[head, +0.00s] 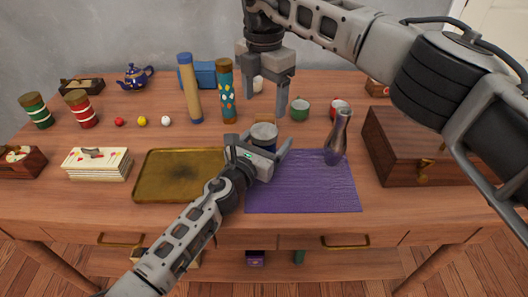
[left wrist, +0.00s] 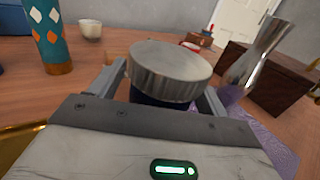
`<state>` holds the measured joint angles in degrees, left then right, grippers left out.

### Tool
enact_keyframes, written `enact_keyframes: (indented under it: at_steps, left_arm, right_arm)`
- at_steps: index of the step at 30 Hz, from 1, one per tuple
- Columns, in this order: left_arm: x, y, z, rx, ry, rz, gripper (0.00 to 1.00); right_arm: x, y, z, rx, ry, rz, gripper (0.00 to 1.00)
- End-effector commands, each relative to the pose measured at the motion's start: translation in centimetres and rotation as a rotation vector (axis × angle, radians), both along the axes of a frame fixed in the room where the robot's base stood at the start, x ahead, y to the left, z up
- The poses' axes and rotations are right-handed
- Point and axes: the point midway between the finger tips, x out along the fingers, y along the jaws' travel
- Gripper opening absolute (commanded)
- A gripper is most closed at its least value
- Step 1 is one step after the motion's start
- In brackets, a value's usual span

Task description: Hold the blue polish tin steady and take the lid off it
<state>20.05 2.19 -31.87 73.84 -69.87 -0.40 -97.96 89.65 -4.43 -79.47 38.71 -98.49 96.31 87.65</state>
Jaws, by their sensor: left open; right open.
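The blue polish tin (head: 263,145) stands upright at the back left edge of the purple cloth, with its grey metal lid (head: 264,131) on. In the left wrist view the ribbed lid (left wrist: 170,68) sits on the dark blue body (left wrist: 160,98). My left gripper (head: 268,143) is open, low down, with one finger on each side of the tin; I cannot tell whether they touch it. The gripper's palm hides the tin's lower part. My right gripper (head: 266,98) is open and empty, fingers pointing down, above and behind the tin.
A silver vase (head: 338,140) stands right of the tin on the purple cloth (head: 305,190). A brass tray (head: 165,178) lies to the left. A patterned cylinder (head: 226,92), a green mug (head: 299,109) and a red mug (head: 338,106) stand behind. A wooden chest (head: 405,155) is at right.

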Motion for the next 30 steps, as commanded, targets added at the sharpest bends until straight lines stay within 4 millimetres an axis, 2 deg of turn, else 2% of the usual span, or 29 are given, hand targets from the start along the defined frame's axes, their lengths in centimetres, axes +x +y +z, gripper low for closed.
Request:
enact_keyframes:
  at_steps: [2, 10, 14, 24, 30]
  left_arm:
    - [0.0, 0.01, 0.01, 0.0, 0.0, 0.0, 0.76]
    - [-0.03, 0.03, -0.01, -0.001, 0.0, 0.0, 0.01]
    - [-0.04, 0.03, -0.02, -0.001, 0.0, 0.0, 0.0]
    - [-0.05, 0.04, -0.04, 0.0, 0.001, 0.0, 0.0]
    - [-0.05, 0.04, -0.06, 0.0, 0.001, 0.0, 0.0]
  right_arm:
    - [-0.01, 0.01, 0.0, 0.0, 0.0, 0.0, 0.74]
    - [0.0, 0.0, 0.0, 0.0, 0.0, 0.0, 0.74]
    - [-0.01, 0.02, 0.0, 0.0, 0.0, -0.048, 0.74]
    - [-0.03, 0.04, 0.14, 0.001, 0.001, -0.595, 0.74]
    - [-0.02, 0.01, -0.12, 0.0, 0.001, -0.773, 0.74]
